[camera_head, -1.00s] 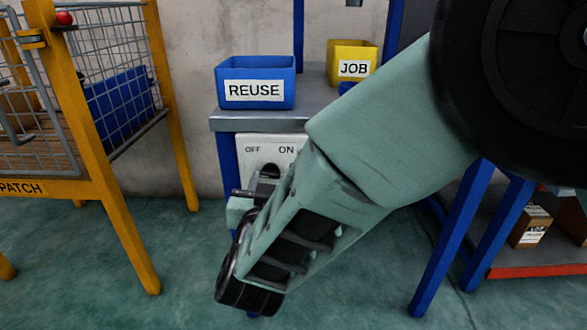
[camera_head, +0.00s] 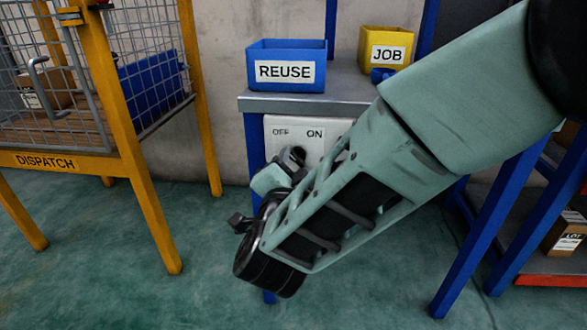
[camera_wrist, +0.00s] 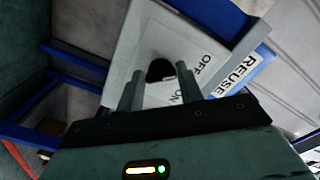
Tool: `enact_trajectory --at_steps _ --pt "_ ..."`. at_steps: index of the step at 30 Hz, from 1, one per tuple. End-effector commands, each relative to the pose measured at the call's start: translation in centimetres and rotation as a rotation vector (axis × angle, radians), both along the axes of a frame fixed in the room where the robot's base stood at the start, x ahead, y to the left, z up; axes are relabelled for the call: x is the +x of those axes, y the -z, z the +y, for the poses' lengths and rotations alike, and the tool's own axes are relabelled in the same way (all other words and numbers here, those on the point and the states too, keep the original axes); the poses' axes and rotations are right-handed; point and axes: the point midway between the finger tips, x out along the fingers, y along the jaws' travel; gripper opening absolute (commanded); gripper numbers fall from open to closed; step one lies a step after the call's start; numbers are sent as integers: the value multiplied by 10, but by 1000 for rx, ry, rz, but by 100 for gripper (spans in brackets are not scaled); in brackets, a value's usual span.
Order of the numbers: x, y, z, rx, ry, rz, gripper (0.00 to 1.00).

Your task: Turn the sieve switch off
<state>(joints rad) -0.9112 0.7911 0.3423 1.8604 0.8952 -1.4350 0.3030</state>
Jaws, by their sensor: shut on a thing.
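The sieve switch is a pale panel (camera_head: 322,146) under the bench top, marked OFF on the left and ON on the right. The panel (camera_wrist: 150,38) also shows in the wrist view, tilted. Its dark knob (camera_wrist: 160,68) sits between the two fingers of my gripper (camera_wrist: 160,84). The fingers are shut on the knob, one on each side. In the head view, my gripper (camera_head: 290,165) reaches the panel from the front, and my arm covers its lower part. Which mark the knob points at is hard to tell.
A blue REUSE bin (camera_head: 286,68) and a yellow JOB bin (camera_head: 384,50) stand on the grey bench top (camera_head: 300,103) above. A yellow-framed DISPATCH cage (camera_head: 120,130) stands to the left. The green floor (camera_head: 120,260) between is clear.

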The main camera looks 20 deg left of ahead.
Motion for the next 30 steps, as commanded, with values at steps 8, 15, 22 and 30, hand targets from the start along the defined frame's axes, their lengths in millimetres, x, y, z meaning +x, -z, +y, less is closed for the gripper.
enact_trajectory --at_steps 8,15,22,30 --pt "0 1 0 29 0 10 14" --pt "0 1 0 30 0 10 14" --pt "0 1 0 30 1 9 58" --pt "-3 0 0 30 -1 8 58"
